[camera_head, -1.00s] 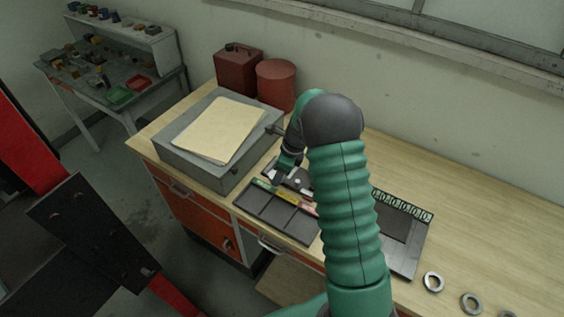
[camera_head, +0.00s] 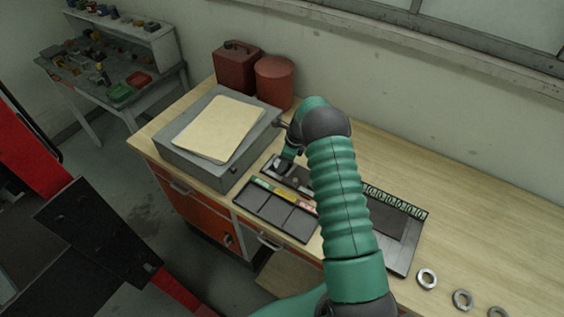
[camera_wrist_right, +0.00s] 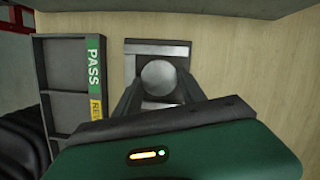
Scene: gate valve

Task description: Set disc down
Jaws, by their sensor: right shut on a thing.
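The round grey disc (camera_wrist_right: 158,77) shows in the right wrist view between the fingers of my right gripper (camera_wrist_right: 157,90), which is shut on it. Behind it in that view is a grey metal fixture plate (camera_wrist_right: 158,47); I cannot tell whether the disc touches it. In the head view my right gripper (camera_head: 284,165) is low over the bench, beside the dark fixture and behind the labelled tray. The disc is too small to make out there. My left gripper is not in view.
The dark sorting tray (camera_head: 275,221) has several compartments and a green PASS label (camera_wrist_right: 95,66). A grey surface plate (camera_head: 204,167) with a paper folder stands left, red cans (camera_head: 274,82) behind. A black rack (camera_head: 398,226) and several metal rings (camera_head: 462,299) are right.

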